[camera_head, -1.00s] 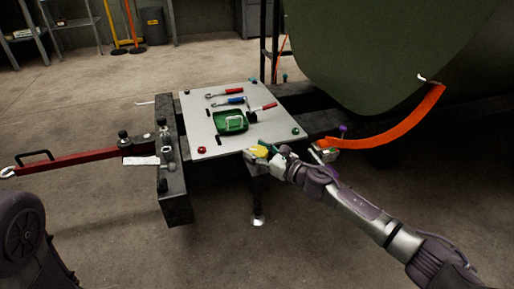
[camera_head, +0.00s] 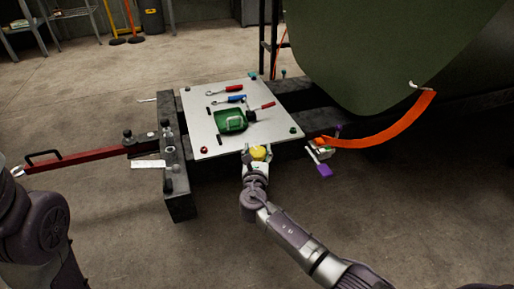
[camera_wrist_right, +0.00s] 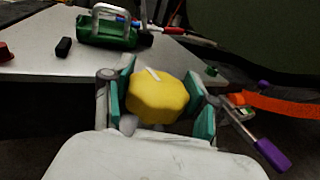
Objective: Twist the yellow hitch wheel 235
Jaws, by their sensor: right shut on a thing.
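The yellow hitch wheel (camera_head: 259,153) sits at the front edge of the grey plate, below its top. In the right wrist view the yellow hitch wheel (camera_wrist_right: 157,98) is a lobed knob with a white mark on top. My right gripper (camera_head: 257,157) is around it. In the wrist view its teal finger pads (camera_wrist_right: 160,98) stand on both sides of the wheel, closed on it. The wheel's lower part is hidden by the gripper. Of my left arm only a link shows at the left edge; its gripper is out of view.
The grey plate (camera_head: 190,112) carries a green case (camera_head: 231,121) and several red- and blue-handled tools. A red tow bar (camera_head: 80,159) extends left. An orange strap (camera_head: 388,128) and a purple-handled ratchet (camera_head: 324,171) hang at right, near my right gripper.

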